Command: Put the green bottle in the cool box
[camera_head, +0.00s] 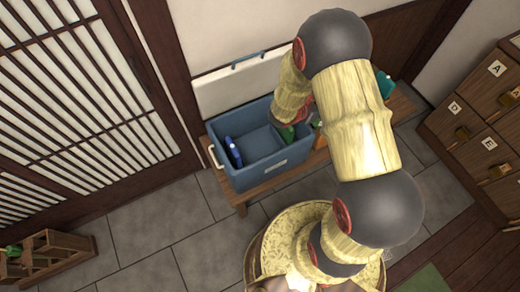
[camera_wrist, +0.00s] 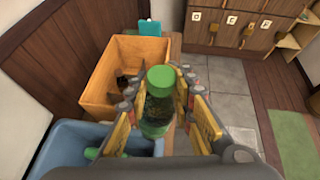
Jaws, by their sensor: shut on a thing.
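My gripper (camera_wrist: 162,100) is shut on the green bottle (camera_wrist: 158,105), with a finger on each side of it and its green cap toward the wrist camera. The blue cool box (camera_wrist: 50,145) lies at the lower left in the wrist view, and the bottle shows near its right end. In the head view the cool box (camera_head: 262,180) is open on a bench, its pale lid raised behind it. A blue item (camera_head: 233,151) is inside. A green patch (camera_head: 287,133) shows below my arm's end; I cannot tell whether it is the held bottle. My arm hides the gripper there.
A wooden crate (camera_wrist: 130,52) with dark bottle-like things stands beside the cool box. A drawer cabinet (camera_head: 470,125) is at the right. A small wooden rack (camera_head: 60,250) with a green item is at the lower left. Tiled floor in front is clear.

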